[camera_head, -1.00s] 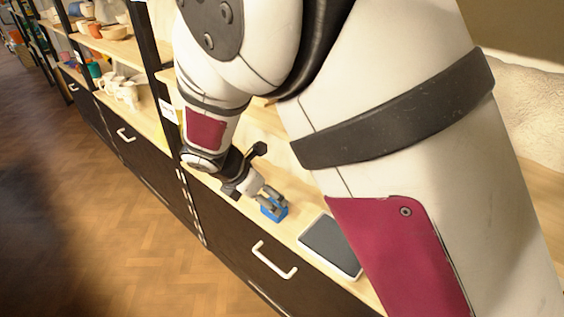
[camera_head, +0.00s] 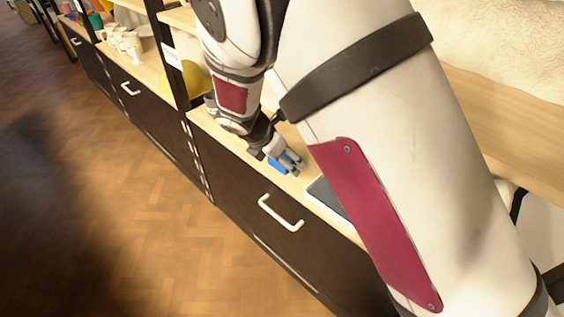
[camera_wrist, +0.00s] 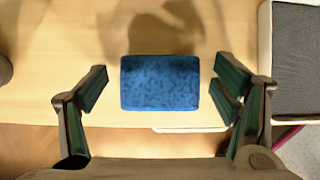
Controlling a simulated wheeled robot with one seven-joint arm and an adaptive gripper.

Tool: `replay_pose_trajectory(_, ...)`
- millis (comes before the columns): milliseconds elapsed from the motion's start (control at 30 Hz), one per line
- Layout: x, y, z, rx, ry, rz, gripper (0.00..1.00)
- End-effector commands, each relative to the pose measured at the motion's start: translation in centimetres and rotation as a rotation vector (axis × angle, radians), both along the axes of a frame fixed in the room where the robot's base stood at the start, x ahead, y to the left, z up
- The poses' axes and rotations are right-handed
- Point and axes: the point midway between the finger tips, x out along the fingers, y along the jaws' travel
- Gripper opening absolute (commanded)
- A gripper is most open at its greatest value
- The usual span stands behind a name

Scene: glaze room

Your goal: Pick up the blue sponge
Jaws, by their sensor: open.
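The blue sponge (camera_wrist: 160,83) is a small rectangular block lying on the light wooden counter. In the wrist view it sits between the two spread fingers of my gripper (camera_wrist: 162,92), with a gap on each side. In the head view the sponge (camera_head: 277,165) is partly hidden behind my gripper (camera_head: 293,160), which is just above the counter near its front edge. My gripper is open and nothing is held.
A dark flat tablet-like object with a pale rim (camera_wrist: 301,62) lies right of the sponge. The counter (camera_head: 212,126) has dark drawers with white handles (camera_head: 280,213) below. White mugs (camera_head: 128,42) stand further left. Wooden floor lies in front.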

Motion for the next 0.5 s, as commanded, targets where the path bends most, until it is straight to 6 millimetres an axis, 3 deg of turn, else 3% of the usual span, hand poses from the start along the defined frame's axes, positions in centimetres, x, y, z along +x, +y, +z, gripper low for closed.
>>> replay_pose_trajectory(67,0.00,0.02,0.08,0.000,0.000,0.000,0.82)
replay_pose_trajectory(267,-0.02,0.02,0.09,0.000,0.000,0.000,0.39)
replay_pose_trajectory(500,-0.03,0.01,0.06,0.000,0.000,0.000,0.39)
